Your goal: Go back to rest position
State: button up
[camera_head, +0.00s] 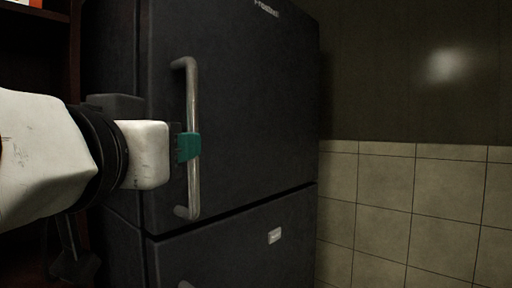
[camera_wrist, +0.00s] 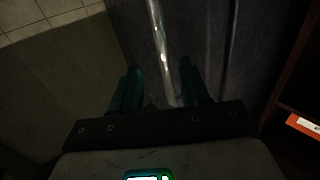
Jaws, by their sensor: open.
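My gripper (camera_head: 188,147) is at the upper door handle (camera_head: 192,88) of a dark fridge (camera_head: 245,100). In the wrist view my gripper (camera_wrist: 157,85) shows two teal fingers spread apart, with the metal handle (camera_wrist: 159,45) running between them. The fingers stand clear of the bar on both sides there. In the head view a teal finger overlaps the lower half of the handle. The upper fridge door looks shut. My arm reaches in from the left.
A lower fridge door (camera_head: 240,245) has a small light label. A tiled wall (camera_head: 415,205) stands to the right of the fridge. A dark wooden shelf (camera_head: 40,50) is at the left. An orange-red item (camera_wrist: 304,125) lies at the wrist view's right edge.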

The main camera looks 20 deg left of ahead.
dwell(0.3)
jog(key=w+d+f+g+h, duration=0.1)
jog(key=w+d+f+g, duration=0.2)
jog(key=f, duration=0.5)
jog(key=w+d+f+h, duration=0.1)
jog(key=w+d+f, duration=0.35)
jog(key=f, duration=0.35)
jog(key=w+d+f+g+h, duration=0.1)
jog(key=w+d+f+g, duration=0.2)
jog(key=f, duration=0.5)
jog(key=s+d+f+g+h, duration=0.1)
jog(key=d+f+g, duration=0.2)
jog(key=d+f, duration=1.35)
jog(key=s+d+f+m+g+h, duration=0.1)
jog(key=s+d+f+g, duration=0.1)
jog(key=s+d+f, duration=0.5)
jog(key=s+d+f+m+g, duration=0.1)
jog(key=s+d+f, duration=0.2)
jog(key=d+f, duration=0.45)
jog(key=s+d+f+g, duration=0.1)
jog(key=s+d+f, duration=0.2)
jog(key=s, duration=0.3)
jog(key=s+d+f+g, duration=0.2)
jog(key=s+d+f, duration=0.1)
jog(key=s, duration=0.4)
jog(key=s+d+f+m+g, duration=0.1)
jog(key=s+d+f, duration=0.2)
jog(key=s+f, duration=0.2)
jog(key=shift+s, duration=0.9)
